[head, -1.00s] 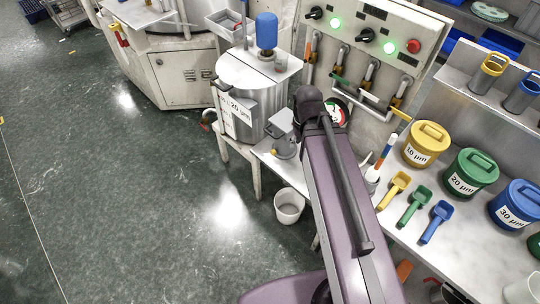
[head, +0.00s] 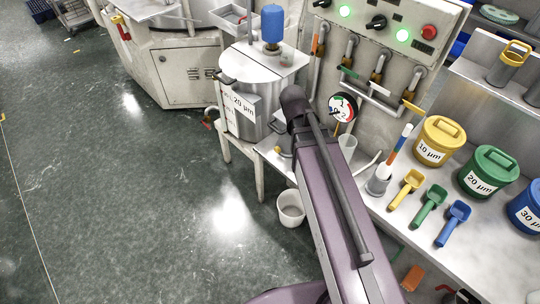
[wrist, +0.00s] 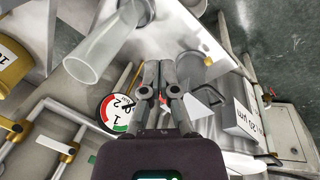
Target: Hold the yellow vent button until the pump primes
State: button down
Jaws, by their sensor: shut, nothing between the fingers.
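In the head view a small yellow spot (head: 278,151), which looks like the vent button, shows low on a grey pump body beside the steel tank. My arm covers most of that pump. My gripper (wrist: 157,66) is shut and empty in the wrist view, its fingers pointing at a grey cylindrical body (wrist: 196,68) behind and to the right of the tips. In the head view my gripper is hidden behind my arm.
A round gauge (head: 341,107) stands close to my arm; it also shows in the wrist view (wrist: 117,112). The steel tank (head: 262,85) labelled 20 µm is left of it. Lidded pots, scoops and a clear cup (head: 347,146) occupy the bench (head: 395,222). A white bucket (head: 291,208) is on the floor.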

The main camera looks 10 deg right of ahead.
jog(key=w+a+f+m+t+h+b, duration=0.1)
jog(key=w+a+f+m+h+b, duration=0.3)
jog(key=f+b, duration=0.5)
jog(key=w+a+f+m+t+h+b, duration=0.1)
jog(key=w+a+f+m+h+b, duration=0.15)
jog(key=w+f+b, duration=0.65)
jog(key=w+a+f+m+t+h+b, duration=0.2)
jog(key=a+b, duration=0.4)
jog(key=b, duration=0.5)
jog(key=w+a+f+m+t+h+b, duration=0.1)
jog(key=w+a+f+m+h+b, duration=0.2)
jog(key=a+f+b, duration=0.3)
jog(key=shift+a+t+h+b, duration=0.45)
jog(key=shift+a+b, duration=0.1)
jog(key=shift+b, duration=1.8)
jog(key=b, duration=0.2)
send_near(277, 150)
jog(key=w+d+r, duration=0.2)
jog(key=d, duration=0.2)
jog(key=shift+w+d+f+b, duration=0.3)
jog(key=shift+d+f+b, duration=0.1)
jog(key=shift+f+b, duration=0.3)
jog(key=shift+w+d+f+b, duration=0.25)
jog(key=shift+d+f+b, duration=0.25)
jog(key=shift+b, duration=0.25)
